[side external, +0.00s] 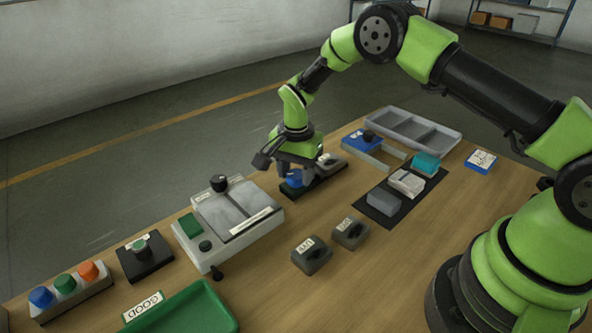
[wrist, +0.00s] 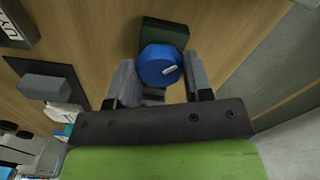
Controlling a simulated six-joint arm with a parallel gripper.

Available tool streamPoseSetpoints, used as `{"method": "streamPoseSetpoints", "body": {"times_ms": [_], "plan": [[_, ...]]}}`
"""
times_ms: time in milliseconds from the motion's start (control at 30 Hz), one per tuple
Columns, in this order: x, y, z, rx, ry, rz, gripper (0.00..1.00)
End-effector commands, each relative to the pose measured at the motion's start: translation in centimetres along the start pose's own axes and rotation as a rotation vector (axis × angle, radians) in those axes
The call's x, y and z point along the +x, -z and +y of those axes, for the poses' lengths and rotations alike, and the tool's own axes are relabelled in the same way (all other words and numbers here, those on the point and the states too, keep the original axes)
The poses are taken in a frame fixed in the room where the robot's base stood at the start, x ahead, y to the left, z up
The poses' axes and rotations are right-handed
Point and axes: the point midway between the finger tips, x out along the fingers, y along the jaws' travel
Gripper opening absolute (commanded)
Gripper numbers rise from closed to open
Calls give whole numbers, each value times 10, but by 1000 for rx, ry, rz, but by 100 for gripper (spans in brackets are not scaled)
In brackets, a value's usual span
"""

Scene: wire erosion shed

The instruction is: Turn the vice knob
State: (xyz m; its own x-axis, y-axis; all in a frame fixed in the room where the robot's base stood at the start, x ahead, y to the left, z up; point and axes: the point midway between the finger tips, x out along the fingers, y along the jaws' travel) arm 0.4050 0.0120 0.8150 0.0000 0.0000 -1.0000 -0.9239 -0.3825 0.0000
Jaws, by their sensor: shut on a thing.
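The vice knob is a round blue knob (wrist: 158,65) with a short white mark on its face, at the end of a dark vice body (wrist: 165,32). The fingers partly hide the knob in the side view.
A grey machine block (side external: 240,215) with a black knob stands left of the vice. A grey divided tray (side external: 412,130) and a blue block (side external: 362,141) lie to the right. Small blocks rest on a black mat (side external: 402,208). Two dark labelled blocks (side external: 312,255) stand nearer the front.

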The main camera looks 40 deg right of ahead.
Motion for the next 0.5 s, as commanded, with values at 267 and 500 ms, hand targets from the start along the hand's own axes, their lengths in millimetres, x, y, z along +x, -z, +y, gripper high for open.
{"method": "streamPoseSetpoints", "body": {"times_ms": [267,500], "plan": [[-1,0,0,207,0,-1,22],[-1,0,0,312,0,-1,22]]}}
